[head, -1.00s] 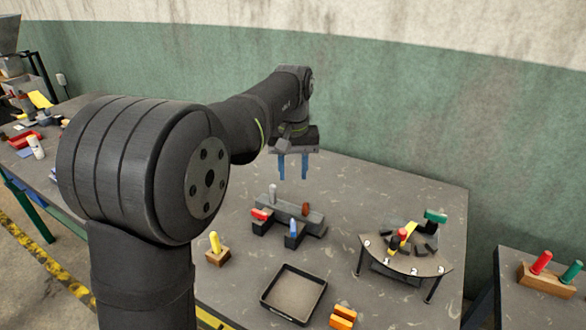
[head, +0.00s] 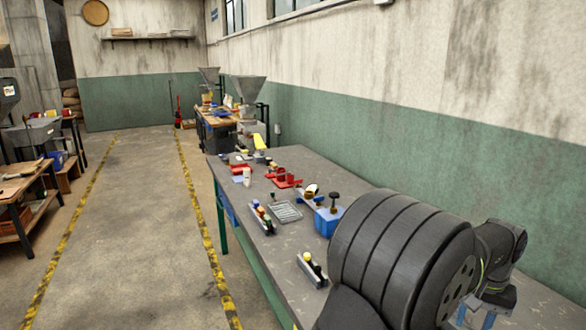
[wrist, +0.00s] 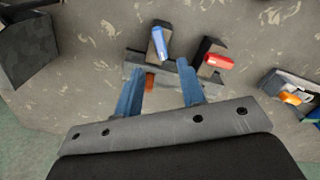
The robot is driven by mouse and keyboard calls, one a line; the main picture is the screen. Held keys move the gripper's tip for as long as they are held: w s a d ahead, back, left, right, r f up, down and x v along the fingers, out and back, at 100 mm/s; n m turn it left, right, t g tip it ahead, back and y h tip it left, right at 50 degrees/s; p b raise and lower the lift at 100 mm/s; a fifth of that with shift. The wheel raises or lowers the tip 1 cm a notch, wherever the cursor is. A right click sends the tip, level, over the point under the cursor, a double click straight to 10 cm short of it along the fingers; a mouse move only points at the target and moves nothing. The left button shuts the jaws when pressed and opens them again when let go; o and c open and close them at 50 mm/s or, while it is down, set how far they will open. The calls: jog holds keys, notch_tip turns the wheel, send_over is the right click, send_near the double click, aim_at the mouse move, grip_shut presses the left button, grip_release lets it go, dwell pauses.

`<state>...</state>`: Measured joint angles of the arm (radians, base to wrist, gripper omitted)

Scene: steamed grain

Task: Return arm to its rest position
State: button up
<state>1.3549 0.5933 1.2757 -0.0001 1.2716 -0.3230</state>
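My gripper (wrist: 160,82) shows two blue fingers set apart in the wrist view, with nothing held between them. Beyond the fingers, on the table below, is a dark grey fixture (wrist: 140,60) bearing a blue peg (wrist: 161,44) and a red peg (wrist: 219,62). A brown-orange piece (wrist: 149,82) shows in the gap between the fingers. In the head view my gripper (head: 475,314) is at the bottom right, partly cut off by the frame edge, with my large dark arm joint beside it.
The grey table (head: 300,235) runs away along the green wall. It carries a blue box (head: 328,221), a wire tray (head: 286,212), red parts (head: 284,178) and small peg racks (head: 312,270). In the wrist view a dark tray (wrist: 22,48) lies upper left. A clear floor aisle (head: 145,215) lies left.

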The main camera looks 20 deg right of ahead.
notch_tip(320, 180, down, 8)
jog(key=shift+f, duration=0.1)
dwell(0.4)
